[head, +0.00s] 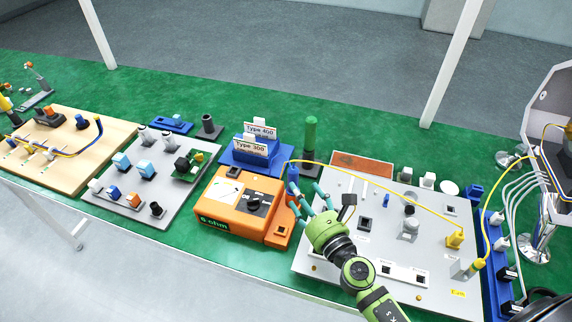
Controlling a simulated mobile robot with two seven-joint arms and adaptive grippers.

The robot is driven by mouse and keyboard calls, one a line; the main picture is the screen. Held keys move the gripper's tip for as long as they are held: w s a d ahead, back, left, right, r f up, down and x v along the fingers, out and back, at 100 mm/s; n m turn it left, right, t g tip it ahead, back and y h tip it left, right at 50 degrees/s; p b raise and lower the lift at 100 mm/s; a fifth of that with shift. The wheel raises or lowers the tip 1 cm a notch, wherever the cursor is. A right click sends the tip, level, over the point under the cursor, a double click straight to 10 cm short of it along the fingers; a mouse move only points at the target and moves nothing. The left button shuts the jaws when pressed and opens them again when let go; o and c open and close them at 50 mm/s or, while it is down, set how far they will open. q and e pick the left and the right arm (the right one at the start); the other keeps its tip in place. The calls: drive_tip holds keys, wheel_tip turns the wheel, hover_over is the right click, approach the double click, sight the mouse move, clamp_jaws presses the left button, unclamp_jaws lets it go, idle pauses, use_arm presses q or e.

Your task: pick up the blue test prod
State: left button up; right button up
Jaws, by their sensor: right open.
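The blue test prod (293,173) stands upright at the right end of the orange ohm meter (225,212), with a yellow cable leaving its top. My right gripper (306,196) has its teal fingers spread, open and empty. In the picture its fingertips are just below and to the right of the prod. I cannot tell whether any finger touches it. My left gripper is not in view.
A grey panel (340,240) with switches and sockets lies under my right arm. The yellow cable arcs over it to a yellow plug (455,238). A blue card holder (242,158) and a green-handled tool (311,133) stand behind the meter. A grey parts board (180,200) lies left.

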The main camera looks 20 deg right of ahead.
sight(291, 178)
drive_tip(key=w, duration=0.4)
drive_tip(key=w+a, duration=0.1)
drive_tip(key=w, duration=0.1)
drive_tip(key=shift+w+a+f, duration=0.1)
drive_tip(key=shift+w+f, duration=0.1)
drive_tip(key=shift+w, duration=0.1)
drive_tip(key=c, duration=1.3)
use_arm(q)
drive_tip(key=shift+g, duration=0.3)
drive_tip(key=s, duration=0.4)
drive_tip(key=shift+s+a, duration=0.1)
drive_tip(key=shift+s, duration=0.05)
use_arm(e)
drive_tip(key=shift+r, duration=0.15)
